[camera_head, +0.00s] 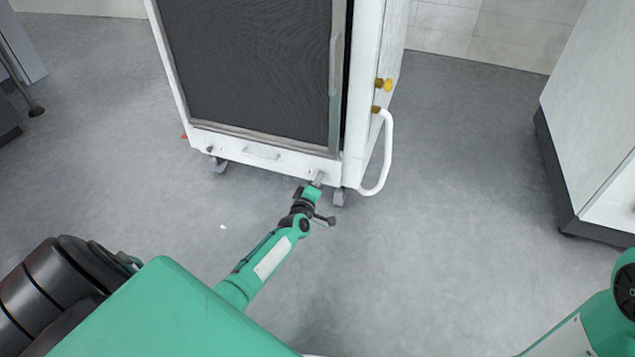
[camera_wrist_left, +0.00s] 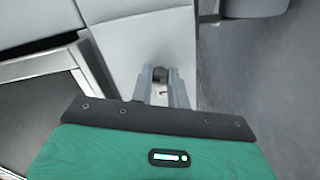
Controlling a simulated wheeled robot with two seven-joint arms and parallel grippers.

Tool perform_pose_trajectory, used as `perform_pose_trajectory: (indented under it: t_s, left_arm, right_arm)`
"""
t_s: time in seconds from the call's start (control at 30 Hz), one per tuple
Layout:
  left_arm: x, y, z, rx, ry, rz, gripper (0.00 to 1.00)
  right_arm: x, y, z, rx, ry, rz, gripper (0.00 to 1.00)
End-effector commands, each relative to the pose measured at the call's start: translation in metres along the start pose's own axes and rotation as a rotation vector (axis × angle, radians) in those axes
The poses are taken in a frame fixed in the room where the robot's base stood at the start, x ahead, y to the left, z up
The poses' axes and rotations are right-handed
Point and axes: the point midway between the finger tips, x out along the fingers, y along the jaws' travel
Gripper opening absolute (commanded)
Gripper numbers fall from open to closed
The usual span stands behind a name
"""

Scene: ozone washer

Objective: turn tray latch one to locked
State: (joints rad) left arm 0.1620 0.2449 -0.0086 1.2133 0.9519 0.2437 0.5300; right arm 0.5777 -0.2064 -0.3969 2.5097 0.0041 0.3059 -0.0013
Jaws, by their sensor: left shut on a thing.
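The tray front is a white strip (camera_head: 235,148) low on the white washer cabinet, below its dark door. My left gripper (camera_head: 318,179) is at the right end of this strip and is shut on a small tray latch there. In the left wrist view, the latch (camera_wrist_left: 161,74) is a small dark piece between the two grey fingers, mostly hidden by them. Its turn angle cannot be made out. Another small dark latch (camera_head: 210,149) shows at the left end of the strip. My right gripper is out of view.
A tray handle (camera_head: 262,153) is in the middle of the strip. A white curved push bar (camera_head: 387,150) and brass fittings (camera_head: 384,85) are on the cabinet's right side. Casters (camera_head: 338,197) stand below. A white cabinet (camera_head: 595,130) is at far right, with open floor between.

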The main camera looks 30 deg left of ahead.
Motion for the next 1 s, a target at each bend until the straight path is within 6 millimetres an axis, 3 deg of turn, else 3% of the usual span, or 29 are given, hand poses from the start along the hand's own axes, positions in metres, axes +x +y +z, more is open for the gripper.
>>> perform_pose_trajectory:
  t_s: [0.43,1.0]
  left_arm:
    - [-0.0003,-0.0014,-0.0002,-0.292,0.001,-0.001,0.0]
    - [-0.0003,-0.001,-0.0003,-0.369,0.001,-0.002,0.0]
  right_arm:
    - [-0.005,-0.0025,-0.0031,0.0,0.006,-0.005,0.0]
    - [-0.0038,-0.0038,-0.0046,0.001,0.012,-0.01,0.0]
